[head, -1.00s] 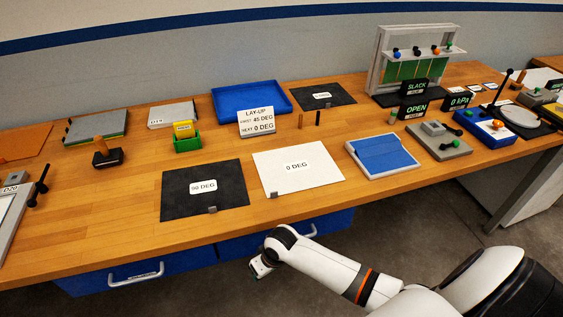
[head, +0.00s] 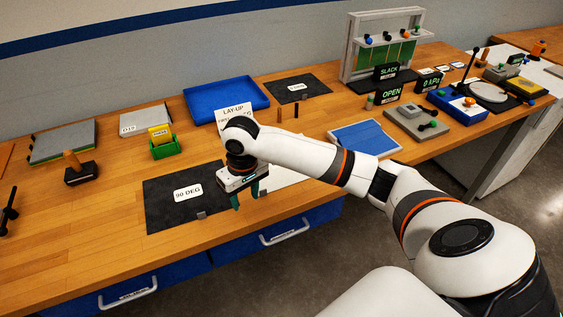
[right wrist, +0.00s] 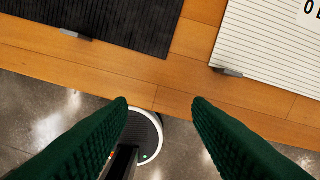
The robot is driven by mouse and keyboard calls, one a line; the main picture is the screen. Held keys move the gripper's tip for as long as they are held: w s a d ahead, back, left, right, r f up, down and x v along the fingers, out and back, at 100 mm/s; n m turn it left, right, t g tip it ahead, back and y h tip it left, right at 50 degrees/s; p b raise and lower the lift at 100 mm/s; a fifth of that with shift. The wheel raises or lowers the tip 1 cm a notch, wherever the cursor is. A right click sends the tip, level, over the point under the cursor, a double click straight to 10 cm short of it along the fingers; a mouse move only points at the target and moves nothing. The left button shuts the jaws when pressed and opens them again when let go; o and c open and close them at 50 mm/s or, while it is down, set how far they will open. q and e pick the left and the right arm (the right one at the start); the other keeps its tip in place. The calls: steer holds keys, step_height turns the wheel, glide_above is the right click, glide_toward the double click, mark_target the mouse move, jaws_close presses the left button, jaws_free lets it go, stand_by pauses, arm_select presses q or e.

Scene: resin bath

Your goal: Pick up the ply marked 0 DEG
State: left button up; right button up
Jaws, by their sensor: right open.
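The white ply marked 0 DEG (head: 284,177) lies flat on the bench, mostly hidden behind my right arm in the head view. In the right wrist view, the ply (right wrist: 268,45) is at the upper right, with the start of its label and a small grey tab on its near edge. My right gripper (head: 247,195) is open and empty, raised near the bench's front edge between the white ply and the black 90 DEG ply (head: 165,205). In the wrist view its green fingers (right wrist: 160,105) are wide apart, touching neither ply. My left gripper is not in view.
A blue tray (head: 225,101), a green box (head: 166,150) with a yellow card and a lay-up card (head: 236,110) stand behind. A blue pad (head: 365,138) lies right of the white ply. Another black sheet (head: 297,89) lies at the back. Bare wood shows front left.

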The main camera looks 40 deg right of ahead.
steer(key=w+d+r+m, duration=0.3)
steer(key=d+r, duration=0.4)
step_height(320, 180, down, 7)
steer(key=shift+w+r+p, duration=0.15)
steer(key=shift+p, duration=0.45)
steer(key=shift+d+f+p, duration=0.15)
steer(key=shift+f+p, duration=0.5)
steer(key=shift+f, duration=2.1)
jaws_close()
